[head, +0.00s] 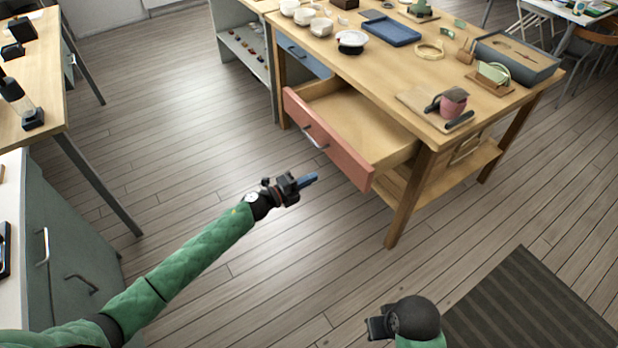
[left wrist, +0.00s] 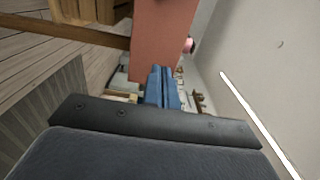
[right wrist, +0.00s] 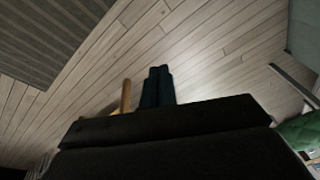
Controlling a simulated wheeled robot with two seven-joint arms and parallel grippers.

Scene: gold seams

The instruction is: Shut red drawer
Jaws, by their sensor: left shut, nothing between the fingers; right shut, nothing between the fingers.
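The red drawer (head: 325,139) is pulled well out of the wooden workbench in the head view, and its inside looks empty. Its front carries a metal handle (head: 314,137). My left gripper (head: 308,180) is shut and empty, in front of and apart from the drawer front, with its blue fingers pointing toward it. In the left wrist view, the shut blue fingers (left wrist: 162,86) point toward the red drawer front (left wrist: 160,45). My right gripper (head: 376,328) is low in the head view, far from the drawer. Its shut, empty fingers (right wrist: 157,86) show in the right wrist view.
The workbench top (head: 385,65) holds bowls, a blue tray (head: 391,31), a grey tray (head: 515,58) and a pink cup (head: 453,103). A bench leg (head: 408,200) stands right of the drawer. A dark striped mat (head: 530,305) lies at lower right. The floor before the drawer is clear.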

